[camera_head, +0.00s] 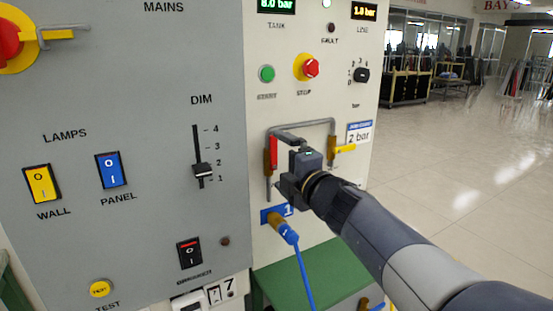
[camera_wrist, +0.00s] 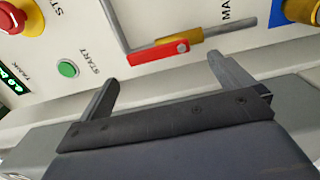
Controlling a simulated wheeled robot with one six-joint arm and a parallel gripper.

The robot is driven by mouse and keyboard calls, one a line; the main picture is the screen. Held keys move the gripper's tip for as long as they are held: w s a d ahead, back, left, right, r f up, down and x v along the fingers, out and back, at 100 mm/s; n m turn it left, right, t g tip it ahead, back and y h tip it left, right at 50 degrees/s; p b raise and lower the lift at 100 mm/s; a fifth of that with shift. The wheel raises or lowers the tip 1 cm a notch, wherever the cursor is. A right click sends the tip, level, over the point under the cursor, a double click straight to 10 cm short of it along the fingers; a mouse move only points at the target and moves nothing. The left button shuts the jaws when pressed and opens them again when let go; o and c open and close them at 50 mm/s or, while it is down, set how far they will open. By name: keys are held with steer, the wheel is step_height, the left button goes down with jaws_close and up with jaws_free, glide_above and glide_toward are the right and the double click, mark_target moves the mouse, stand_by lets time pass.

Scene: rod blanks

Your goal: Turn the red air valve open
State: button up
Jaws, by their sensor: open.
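The red air valve (camera_head: 273,152) is a red lever on a brass body, set in the left vertical run of a grey pipe on the white panel. Its lever points up, roughly along the pipe. In the wrist view the red lever (camera_wrist: 158,54) lies just beyond my fingertips, between them in the picture, with the brass body (camera_wrist: 190,38) beside it. My gripper (camera_head: 288,172) is just right of and in front of the valve, and the wrist view shows its two fingers (camera_wrist: 163,70) spread apart. Nothing is between them, and they seem not to touch the lever.
A blue hose (camera_head: 291,238) hangs from a fitting below my gripper. The green START button (camera_head: 267,74) and red STOP button (camera_head: 311,68) are above. Open floor lies right.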

mark_target(271, 155)
steer(key=v, duration=0.7)
steer(key=shift+p, duration=0.35)
steer(key=x, duration=1)
steer(key=shift+w+a+b, duration=0.2)
steer(key=shift+w+b, duration=0.1)
steer(key=shift+b, duration=0.15)
